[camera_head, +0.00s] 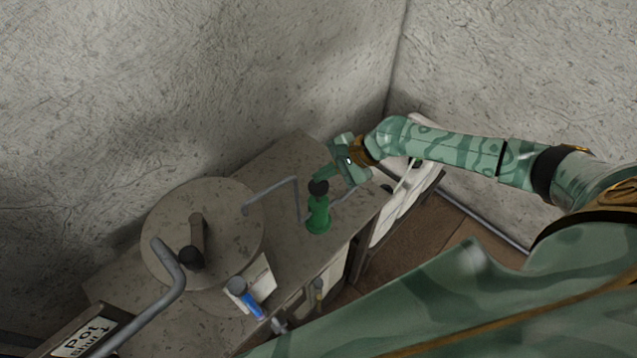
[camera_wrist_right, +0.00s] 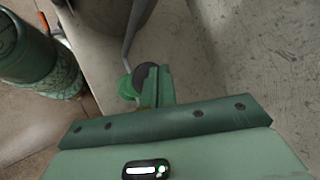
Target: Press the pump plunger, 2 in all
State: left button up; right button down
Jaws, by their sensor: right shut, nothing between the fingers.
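A green pump bottle (camera_head: 318,215) with a round dark plunger top (camera_head: 318,187) stands upright on the grey counter. My right gripper (camera_head: 322,175) is shut and empty, its fingertips close to the plunger top at its upper side in the head view. In the right wrist view the closed fingers (camera_wrist_right: 157,88) partly cover the dark plunger top (camera_wrist_right: 143,78), with green of the pump (camera_wrist_right: 128,90) showing beside it. I cannot tell whether the fingers touch the plunger. My left gripper is not in view.
A bent grey rod (camera_head: 272,192) rises beside the pump. A round stone-like disc (camera_head: 165,225) with a dark-knobbed handle lies to the left. A blue-labelled item (camera_head: 250,303) and a white card (camera_head: 262,279) are nearer. A sign (camera_head: 86,340) stands lower left. Walls close the back.

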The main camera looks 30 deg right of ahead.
aim_at(325, 185)
jog(key=shift+f, duration=0.2)
dwell(0.3)
jog(key=shift+f, duration=0.25)
jog(key=shift+f+b, duration=1.1)
jog(key=shift+f, duration=0.85)
dwell(1.5)
jog(key=shift+r, duration=0.1)
jog(key=shift+r+p, duration=2.3)
jog(key=shift+p, duration=0.3)
notch_tip(325, 185, up, 5)
jog(key=p, duration=0.5)
jog(key=shift+r+p, duration=0.1)
jog(key=shift+p, duration=0.2)
